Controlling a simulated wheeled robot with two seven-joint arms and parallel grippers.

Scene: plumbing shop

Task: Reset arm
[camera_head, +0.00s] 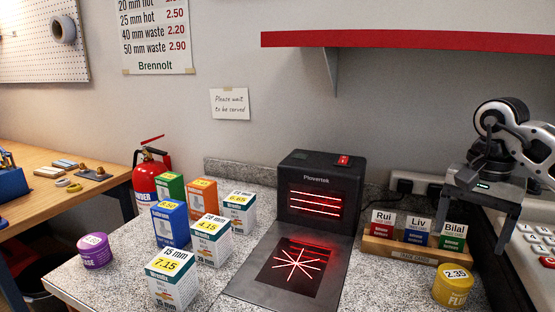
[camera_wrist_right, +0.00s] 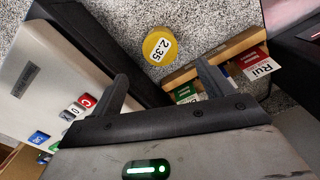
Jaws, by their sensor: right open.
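My right gripper (camera_head: 476,222) hangs above the right end of the counter in the head view, its two dark fingers spread and pointing down. Nothing is between them. In the right wrist view the fingers (camera_wrist_right: 162,72) are apart, with the counter and a yellow tub (camera_wrist_right: 160,46) beyond them. In the head view this tub (camera_head: 453,286), marked 2.35, stands on the counter below and in front of the gripper. A wooden card holder (camera_head: 400,252) with Rui, Liv and Bilal cards is lower left of the gripper. My left gripper is not in view.
A black Plovertek scanner (camera_head: 318,190) with red light lines stands mid-counter. Several priced boxes (camera_head: 172,278) and a purple tub (camera_head: 95,251) are to its left. A till with keys (camera_head: 535,240) is at the right. A red shelf (camera_head: 400,40) juts from the wall above.

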